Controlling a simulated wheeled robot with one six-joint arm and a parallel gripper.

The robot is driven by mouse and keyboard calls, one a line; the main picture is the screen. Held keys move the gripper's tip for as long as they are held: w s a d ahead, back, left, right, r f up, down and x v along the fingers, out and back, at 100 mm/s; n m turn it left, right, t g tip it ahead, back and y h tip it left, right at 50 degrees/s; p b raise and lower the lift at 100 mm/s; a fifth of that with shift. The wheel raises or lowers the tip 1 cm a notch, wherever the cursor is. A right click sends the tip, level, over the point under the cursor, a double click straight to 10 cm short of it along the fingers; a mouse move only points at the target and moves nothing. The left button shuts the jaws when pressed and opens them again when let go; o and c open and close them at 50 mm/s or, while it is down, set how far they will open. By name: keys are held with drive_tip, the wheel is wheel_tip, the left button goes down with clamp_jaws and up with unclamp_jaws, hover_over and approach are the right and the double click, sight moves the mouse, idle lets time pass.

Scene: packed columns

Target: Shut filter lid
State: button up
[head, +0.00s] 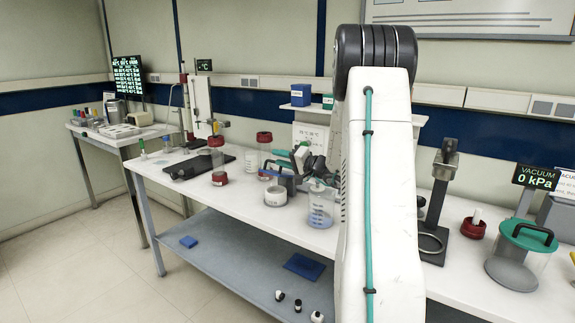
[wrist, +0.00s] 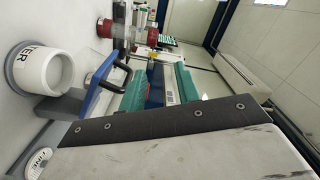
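My gripper (head: 297,163) is over the middle of the bench, partly hidden by my arm in the head view.
A clear beaker (head: 320,207) stands close to the gripper at the right. Red-capped jars (head: 264,142) stand behind and left. A ring stand (head: 437,195) and a teal-lidded vacuum vessel (head: 518,252) are at the right. The bench (head: 225,209) is clear at its front left.

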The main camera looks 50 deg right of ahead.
drive_tip(key=s+a, duration=0.3)
drive_tip(key=s, duration=0.2)
drive_tip(key=shift+s+r, duration=0.3)
drive_tip(key=shift+a, duration=0.1)
